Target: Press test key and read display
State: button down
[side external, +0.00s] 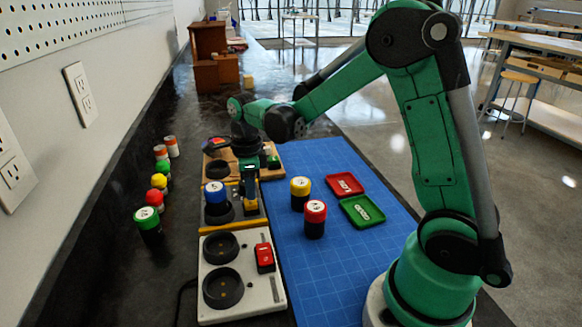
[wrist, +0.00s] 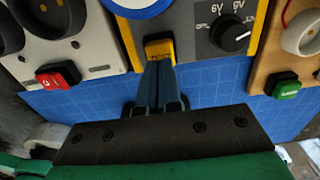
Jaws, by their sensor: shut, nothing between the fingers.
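A yellow key (wrist: 159,48) sits on the front edge of the grey, yellow-edged middle tester (wrist: 200,30). My gripper (wrist: 159,70) is shut and empty, its fingertips right at the key. I cannot tell whether they touch it or whether it is pressed down. In the side view my gripper (side external: 250,204) points down over the tester's right side. A blue-topped cell (side external: 214,193) stands upright in a socket of the tester. A dial (wrist: 235,36) marked with voltages is right of the key in the wrist view. No readable display shows in either view.
A white unit (side external: 243,297) with a red key (side external: 264,257) stands nearer; a wooden unit (side external: 267,150) with a green key (wrist: 287,87) stands beyond. Yellow (side external: 300,193) and red cells (side external: 315,219) and red (side external: 345,185) and green trays (side external: 362,211) are on the blue mat (side external: 312,270).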

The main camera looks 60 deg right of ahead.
aim_at(252, 202)
notch_tip(252, 202, up, 11)
dwell(0.3)
dwell(0.5)
